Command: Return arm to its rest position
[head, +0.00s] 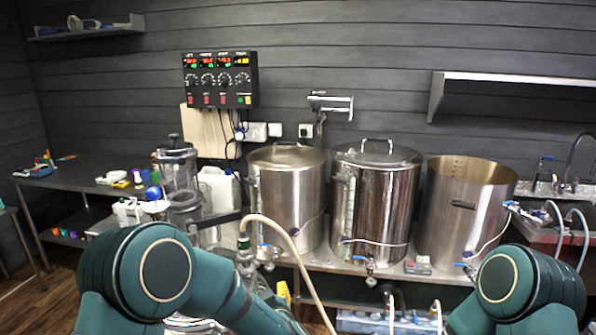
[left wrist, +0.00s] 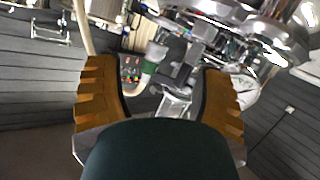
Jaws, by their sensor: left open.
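My left gripper (left wrist: 158,70) shows in the left wrist view, its two orange-brown ridged fingers spread wide apart. I see nothing held between them. Steel fittings and a white and green part (left wrist: 153,58) appear beyond the fingers; I cannot tell how far away. In the head view my left arm (head: 165,270) comes in from the lower left, bent, and its gripper is out of sight. My right arm (head: 510,285) shows at the lower right, and its gripper is also out of sight.
Three steel vessels, left (head: 287,190), middle (head: 376,200) and right (head: 465,208), stand on a bench along the wall. A pale hose (head: 285,240) arches near my left arm. A control panel (head: 220,79) hangs above. A side table (head: 85,175) stands left, a sink (head: 545,215) right.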

